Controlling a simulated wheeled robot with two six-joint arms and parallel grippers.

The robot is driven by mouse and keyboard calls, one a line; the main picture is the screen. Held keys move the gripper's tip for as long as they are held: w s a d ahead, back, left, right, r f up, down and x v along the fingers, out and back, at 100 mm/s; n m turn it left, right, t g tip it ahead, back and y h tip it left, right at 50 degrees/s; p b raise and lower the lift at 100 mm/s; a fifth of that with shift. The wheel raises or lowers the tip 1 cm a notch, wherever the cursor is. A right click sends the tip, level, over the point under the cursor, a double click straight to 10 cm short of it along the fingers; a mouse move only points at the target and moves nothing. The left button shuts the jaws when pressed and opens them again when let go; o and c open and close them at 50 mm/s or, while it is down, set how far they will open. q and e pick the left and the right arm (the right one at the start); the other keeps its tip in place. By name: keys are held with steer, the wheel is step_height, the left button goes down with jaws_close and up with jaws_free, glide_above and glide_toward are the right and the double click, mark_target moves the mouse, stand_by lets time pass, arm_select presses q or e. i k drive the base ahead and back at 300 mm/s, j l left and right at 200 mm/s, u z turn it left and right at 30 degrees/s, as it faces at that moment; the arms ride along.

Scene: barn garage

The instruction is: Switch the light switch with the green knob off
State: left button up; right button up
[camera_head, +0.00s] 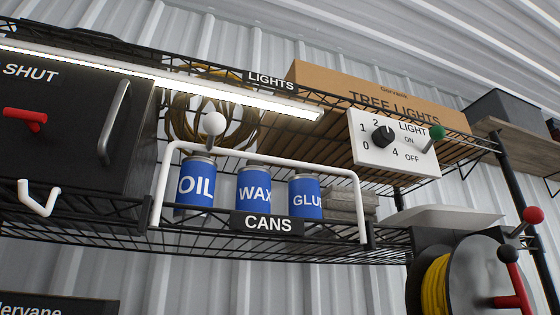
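A white switch panel (375,156) is fixed at the front of the upper wire shelf, right of the middle. The green knob (437,132) sits on the end of a short grey lever at the panel's right side. The lever tilts up, and the knob is about level with the word ON, above the word OFF. The panel also has a black rotary knob (383,136) with numbers around it. A long lamp tube (170,79) under the LIGHTS label is lit. Neither of my grippers is in view.
Blue cans (254,191) stand behind a white bar (265,160) on the lower shelf. A white ball knob (213,124) is above them. A reel (470,275) with red and black knobs is at the lower right. A dark cabinet (75,130) is at the left.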

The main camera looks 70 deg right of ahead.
mark_target(436, 133)
steer(key=l+z, duration=0.1)
steer(key=z, duration=1.2)
